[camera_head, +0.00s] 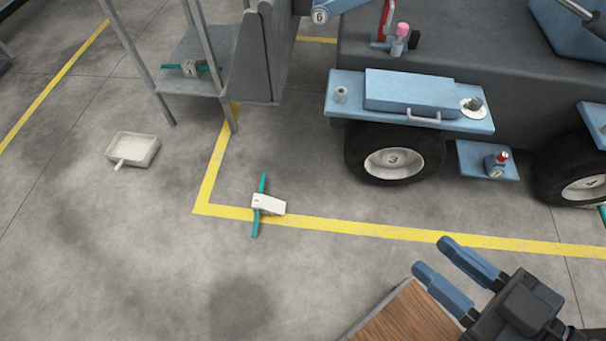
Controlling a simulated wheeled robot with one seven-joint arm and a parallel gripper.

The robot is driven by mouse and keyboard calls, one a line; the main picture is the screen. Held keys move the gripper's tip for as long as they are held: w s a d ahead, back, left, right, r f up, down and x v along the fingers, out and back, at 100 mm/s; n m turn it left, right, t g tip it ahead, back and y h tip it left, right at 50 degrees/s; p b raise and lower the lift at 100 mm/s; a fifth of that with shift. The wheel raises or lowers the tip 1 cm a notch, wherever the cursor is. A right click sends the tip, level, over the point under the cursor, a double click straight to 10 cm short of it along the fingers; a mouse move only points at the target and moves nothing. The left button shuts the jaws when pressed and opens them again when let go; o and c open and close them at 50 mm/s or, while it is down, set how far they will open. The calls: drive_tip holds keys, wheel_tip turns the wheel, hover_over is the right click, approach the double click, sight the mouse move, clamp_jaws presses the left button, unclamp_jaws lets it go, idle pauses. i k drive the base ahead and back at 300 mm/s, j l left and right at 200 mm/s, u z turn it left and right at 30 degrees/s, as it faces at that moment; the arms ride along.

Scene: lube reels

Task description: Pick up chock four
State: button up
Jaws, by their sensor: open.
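A white wedge chock (268,205) with a teal bar lies on the floor, on the yellow line near its corner. A small mark shows on it, too small to read. Another chock (190,69), greyish with a teal bar, lies on the low shelf of a grey metal stand; its number cannot be read either. I cannot tell which one is chock four. My gripper (432,256) is at the lower right, its two blue fingers apart with nothing between them. It is well to the right of the floor chock and nearer to me.
A pale tray (133,149) lies on the floor at left. A wooden-topped surface (405,318) is below my gripper. A teal piece (603,212) shows at the right edge. The floor around the white chock is clear.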

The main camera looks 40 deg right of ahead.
sight(263, 203)
drive_tip(key=i+l+u, duration=0.4)
drive_tip(key=i, duration=0.35)
drive_tip(key=i+l+u, duration=0.35)
drive_tip(key=i+l, duration=0.3)
drive_tip(key=l, duration=0.15)
